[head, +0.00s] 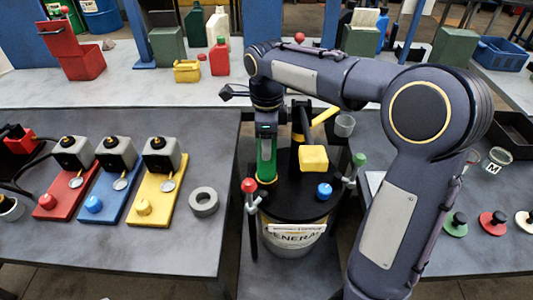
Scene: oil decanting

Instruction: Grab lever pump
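The lever pump (301,125) stands upright on the black lid of a drum (290,238) in the gap between two tables. It has a dark post, a yellow lever (325,115) slanting up to the right, and a yellow block (313,158) low at its front. My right arm comes in from the right, arches over the pump and points down on its left side. My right gripper (267,133) is just left of the post, at or above a green upright cylinder (267,162) on the lid. Its fingers do not show clearly, so I cannot tell whether it touches anything. My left gripper is out of view.
Red-, green- and blue-knobbed fittings surround the lid. The left table holds red, blue and yellow pump units (152,190) and a grey ring (203,201). The right table holds colored discs (492,222). Cans and jugs (219,57) stand on the back table.

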